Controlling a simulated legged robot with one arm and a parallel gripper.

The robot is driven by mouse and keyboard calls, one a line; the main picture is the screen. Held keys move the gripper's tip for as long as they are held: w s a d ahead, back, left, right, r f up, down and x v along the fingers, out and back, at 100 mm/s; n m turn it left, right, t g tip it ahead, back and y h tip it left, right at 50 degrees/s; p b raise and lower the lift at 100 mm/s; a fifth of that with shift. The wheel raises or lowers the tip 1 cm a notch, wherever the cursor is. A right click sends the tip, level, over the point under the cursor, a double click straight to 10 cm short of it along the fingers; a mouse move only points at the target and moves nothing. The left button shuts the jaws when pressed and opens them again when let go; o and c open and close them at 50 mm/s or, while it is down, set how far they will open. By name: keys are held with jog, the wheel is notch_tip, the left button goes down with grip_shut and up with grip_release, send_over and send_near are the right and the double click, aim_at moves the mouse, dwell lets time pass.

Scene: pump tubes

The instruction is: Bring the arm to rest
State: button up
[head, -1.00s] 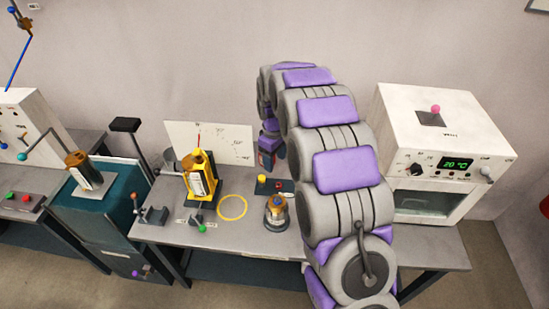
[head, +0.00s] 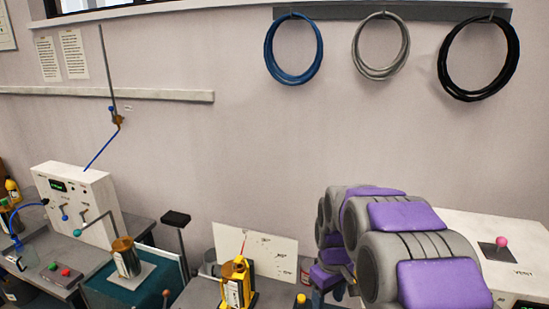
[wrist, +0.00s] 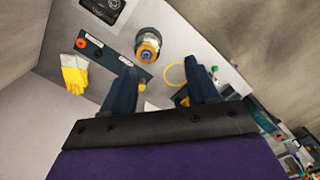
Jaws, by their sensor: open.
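My arm (head: 385,240), grey with purple pads, reaches from the lower right of the head view toward the bench and wall. It is bent, and its far end drops behind its nearer links. In the wrist view my gripper (wrist: 165,76) is open, with its two dark fingers apart. No object is held between them. Below the fingers lie the bench top, a yellow ring (wrist: 167,72) and a brass-topped round vessel (wrist: 148,46).
A white oven-like box (head: 490,232) stands right of my arm. Blue (head: 270,55), grey (head: 357,50) and black (head: 442,65) tube coils hang on the wall. Yellow gloves (wrist: 74,73) lie on the bench.

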jog(key=s+m+g+b, duration=0.1)
jog(key=s+m+b, duration=0.2)
jog(key=s, duration=2.9)
jog(key=m, duration=0.3)
jog(key=shift+s+d, duration=0.25)
jog(key=shift+s, duration=0.15)
